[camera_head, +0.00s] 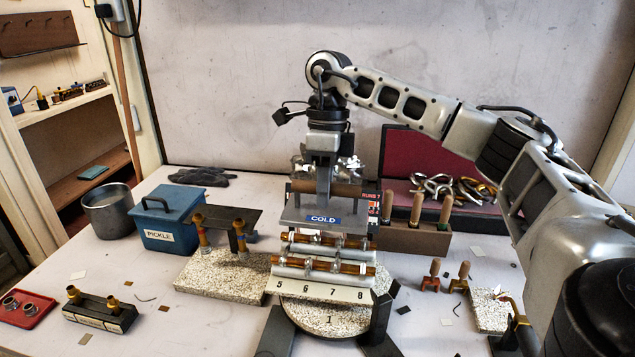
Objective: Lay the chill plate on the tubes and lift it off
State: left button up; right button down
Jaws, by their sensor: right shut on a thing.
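The chill plate (285,215), a grey slab with a blue COLD label, hangs level in my right gripper (323,188), which is shut on it from above. Copper-coloured tubes with silver joints (320,266) lie in rows on a pale rack numbered 5 to 8 (322,291), on a speckled round turntable (328,318). The plate is over the back of these rows and hides part of them. I cannot tell whether it touches a tube. My left gripper is out of view.
A blue PICKLE box (168,220) and a metal pot (108,210) stand left. A speckled block with a dark bracket (228,270) is close beside the rack. Wooden-handled tools (415,212) and an open red-lined case (425,150) stand right and behind.

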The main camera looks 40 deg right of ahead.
aim_at(325, 210)
jog(key=shift+s+f+b, duration=0.15)
jog(key=shift+f+b, duration=0.2)
jog(key=shift+f, duration=0.25)
notch_tip(325, 210, down, 3)
jog(key=shift+r+b, duration=0.2)
jog(key=shift+b, duration=0.8)
jog(key=shift+f+b, duration=0.7)
jog(key=shift+f, duration=0.1)
jog(key=shift+f+b, duration=0.3)
jog(key=shift+f, duration=0.7)
pick_arm(q)
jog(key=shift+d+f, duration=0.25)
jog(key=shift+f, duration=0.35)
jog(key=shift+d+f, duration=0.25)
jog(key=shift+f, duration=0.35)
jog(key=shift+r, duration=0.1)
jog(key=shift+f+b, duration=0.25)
jog(key=shift+b, duration=0.1)
pick_arm(e)
jog(key=shift+f, duration=0.3)
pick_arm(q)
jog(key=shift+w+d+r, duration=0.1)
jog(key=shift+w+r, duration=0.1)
